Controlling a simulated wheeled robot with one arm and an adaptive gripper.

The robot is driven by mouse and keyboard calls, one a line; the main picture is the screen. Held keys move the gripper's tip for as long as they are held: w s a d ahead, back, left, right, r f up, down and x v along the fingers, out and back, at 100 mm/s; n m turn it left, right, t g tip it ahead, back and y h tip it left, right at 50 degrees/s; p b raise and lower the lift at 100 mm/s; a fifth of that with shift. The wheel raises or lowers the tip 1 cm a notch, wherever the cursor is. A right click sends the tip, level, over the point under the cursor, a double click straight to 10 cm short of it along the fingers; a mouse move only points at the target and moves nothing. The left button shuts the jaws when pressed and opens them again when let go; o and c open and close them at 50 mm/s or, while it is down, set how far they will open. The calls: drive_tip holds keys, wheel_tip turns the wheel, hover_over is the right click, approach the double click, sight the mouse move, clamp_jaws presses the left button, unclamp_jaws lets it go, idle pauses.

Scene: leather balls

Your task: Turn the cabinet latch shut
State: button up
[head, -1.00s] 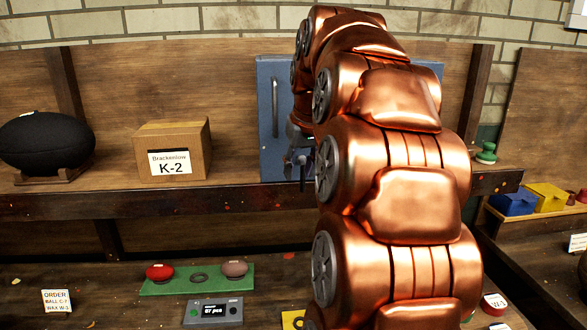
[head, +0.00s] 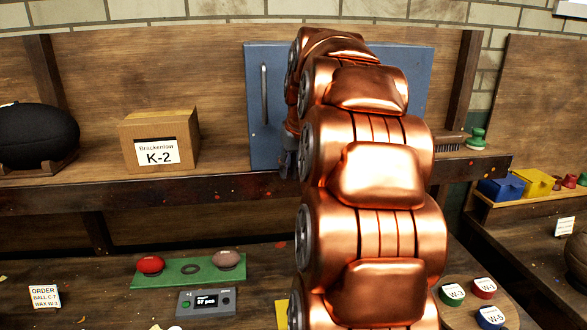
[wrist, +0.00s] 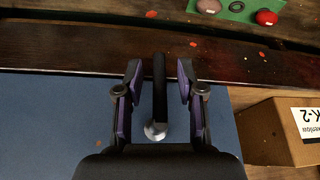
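The cabinet (head: 262,135) is a blue box on the shelf, with a grey vertical handle on its door; it also shows as a blue face in the wrist view (wrist: 45,125). The latch (wrist: 159,85) is a black bar with a round silver pivot in the wrist view. The bar points toward the shelf edge, so it hangs down. My gripper (wrist: 158,82) is open, with one purple-lined finger on each side of the bar and visible gaps to both. In the head view my gripper (head: 287,162) is at the door's lower part and the latch is hidden.
A cardboard box (head: 160,141) labelled K-2 and a black ball (head: 38,137) on a stand sit left of the cabinet. A brush (head: 450,141) lies to its right. The shelf edge (head: 130,192) runs just below. My arm hides much of the cabinet.

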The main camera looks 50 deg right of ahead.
drive_tip(key=shift+c, duration=0.3)
clamp_jaws()
idle(0.4)
